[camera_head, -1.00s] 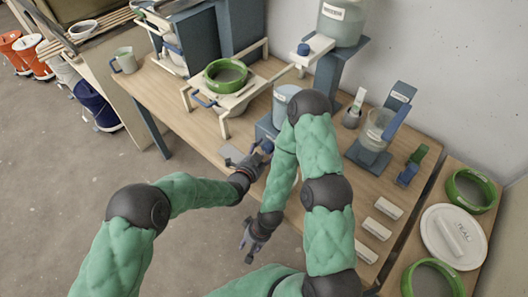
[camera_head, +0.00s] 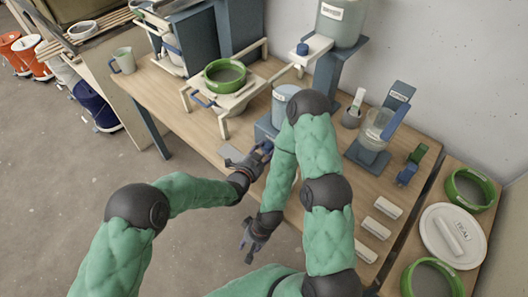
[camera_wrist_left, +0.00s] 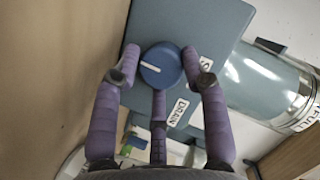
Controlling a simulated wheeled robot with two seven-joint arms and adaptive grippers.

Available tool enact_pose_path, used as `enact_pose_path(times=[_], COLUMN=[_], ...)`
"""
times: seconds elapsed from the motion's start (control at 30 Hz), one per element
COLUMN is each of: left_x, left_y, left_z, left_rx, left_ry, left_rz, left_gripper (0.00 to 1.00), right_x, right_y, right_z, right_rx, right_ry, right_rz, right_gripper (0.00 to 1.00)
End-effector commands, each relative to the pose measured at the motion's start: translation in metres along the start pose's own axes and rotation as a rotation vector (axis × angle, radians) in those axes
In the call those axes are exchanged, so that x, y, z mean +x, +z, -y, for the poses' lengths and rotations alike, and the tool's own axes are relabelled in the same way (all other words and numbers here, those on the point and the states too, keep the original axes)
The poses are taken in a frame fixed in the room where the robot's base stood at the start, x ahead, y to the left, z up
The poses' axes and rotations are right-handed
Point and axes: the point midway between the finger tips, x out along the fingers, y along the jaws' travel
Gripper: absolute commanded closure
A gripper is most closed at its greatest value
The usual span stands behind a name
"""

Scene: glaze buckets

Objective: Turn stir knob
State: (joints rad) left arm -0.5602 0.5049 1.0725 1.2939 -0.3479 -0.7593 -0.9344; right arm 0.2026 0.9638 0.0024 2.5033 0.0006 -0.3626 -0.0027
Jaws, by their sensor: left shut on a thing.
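The stir knob (camera_wrist_left: 160,66) is a round blue knob with a white pointer line, on the face of a blue-grey machine (camera_wrist_left: 190,30). The line slants to the upper left in the left wrist view. My left gripper (camera_head: 264,149) has its purple fingers (camera_wrist_left: 160,75) around the knob and is shut on it. In the head view, my right arm partly hides the machine (camera_head: 266,128). My right gripper (camera_head: 248,247) hangs empty in front of the table, with its fingers apart.
A grey cylinder (camera_head: 283,100) is on the machine. A green ring sieve (camera_head: 224,76) sits on a cream stand to the left. A jug on a blue stand (camera_head: 373,134) is at the right. White blocks (camera_head: 380,229) lie near the front edge. Open floor is at the left.

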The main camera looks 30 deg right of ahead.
Motion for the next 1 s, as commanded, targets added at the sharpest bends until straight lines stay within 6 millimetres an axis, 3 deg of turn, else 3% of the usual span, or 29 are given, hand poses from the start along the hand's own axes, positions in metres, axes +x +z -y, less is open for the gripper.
enact_pose_path(times=[0.47, 1.0], left_x=[0.001, 0.001], left_y=[0.002, 0.004], left_z=[0.008, 0.009], left_rx=[-0.212, -0.518], left_ry=[0.069, 0.186], left_rz=[-0.003, -0.008], left_gripper=[0.89, 0.90], right_x=[0.002, -0.011], right_y=[0.000, 0.000], right_z=[-0.001, 0.004], right_rx=[0.000, 0.000], right_ry=[0.000, 0.000], right_rz=[0.000, 0.000], right_gripper=[0.60, 0.60])
